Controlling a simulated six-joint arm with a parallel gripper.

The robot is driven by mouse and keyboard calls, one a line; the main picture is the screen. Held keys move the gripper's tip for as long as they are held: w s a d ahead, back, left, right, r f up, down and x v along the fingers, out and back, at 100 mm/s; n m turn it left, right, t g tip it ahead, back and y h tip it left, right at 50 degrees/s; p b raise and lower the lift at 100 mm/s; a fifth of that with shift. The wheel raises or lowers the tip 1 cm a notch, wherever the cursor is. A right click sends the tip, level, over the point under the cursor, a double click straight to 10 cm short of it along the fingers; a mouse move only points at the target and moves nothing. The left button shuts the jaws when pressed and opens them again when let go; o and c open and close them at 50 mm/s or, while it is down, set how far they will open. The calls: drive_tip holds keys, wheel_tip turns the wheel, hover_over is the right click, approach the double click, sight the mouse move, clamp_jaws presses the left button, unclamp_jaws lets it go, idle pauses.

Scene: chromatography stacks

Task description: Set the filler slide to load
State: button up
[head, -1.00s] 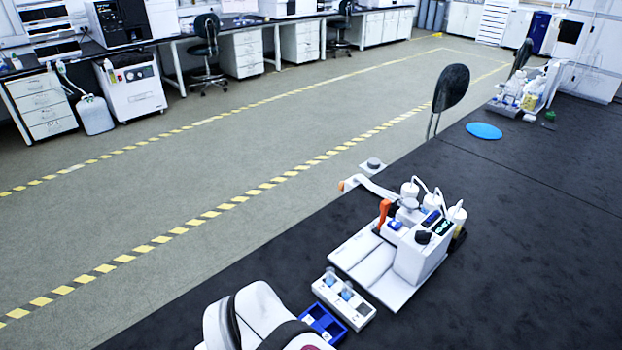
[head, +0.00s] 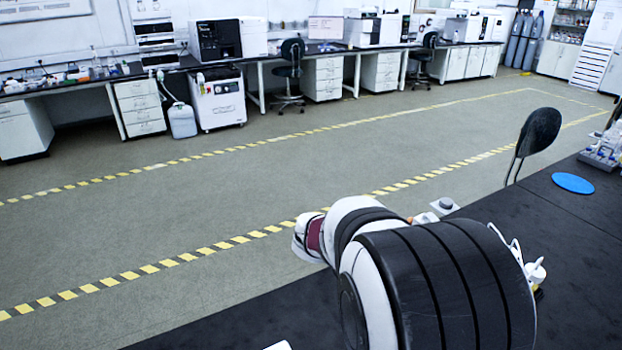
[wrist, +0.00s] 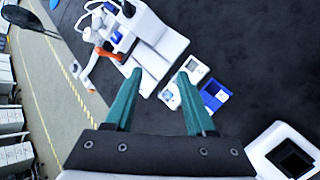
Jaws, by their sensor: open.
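The white filler machine (wrist: 143,35) is at the top of the wrist view, with an orange lever (wrist: 107,54) on its left side. In the head view my arm hides most of it; only a white bottle top (head: 537,271) and tubing show. I cannot make out the slide or its setting. My gripper (wrist: 160,77) has two teal fingers, apart, with nothing between them that I can see held. The fingertips appear before the machine's white base and a small white block (wrist: 197,69). My gripper is hidden in the head view.
A blue tray (wrist: 214,96) lies right of the white block. A white box with a dark opening (wrist: 291,157) is at the lower right. A blue disc (head: 573,184) lies on the black bench. A black-backed chair (head: 539,131) stands at its edge.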

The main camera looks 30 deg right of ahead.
drive_tip(key=w+d+f+n+t+h, duration=0.1)
drive_tip(key=w+d+f+n+h, duration=0.15)
drive_tip(key=w+d+n, duration=0.45)
drive_tip(key=w+d+f+n+t+h, duration=0.1)
drive_tip(key=w+d+f+n+h, duration=0.25)
drive_tip(key=d, duration=0.65)
drive_tip(key=shift+n+y, duration=0.6)
drive_tip(key=shift+n, duration=0.35)
drive_tip(key=x, duration=1.6)
drive_tip(key=shift+s+a+f, duration=0.15)
drive_tip(key=shift+s+f, duration=0.1)
clamp_jaws()
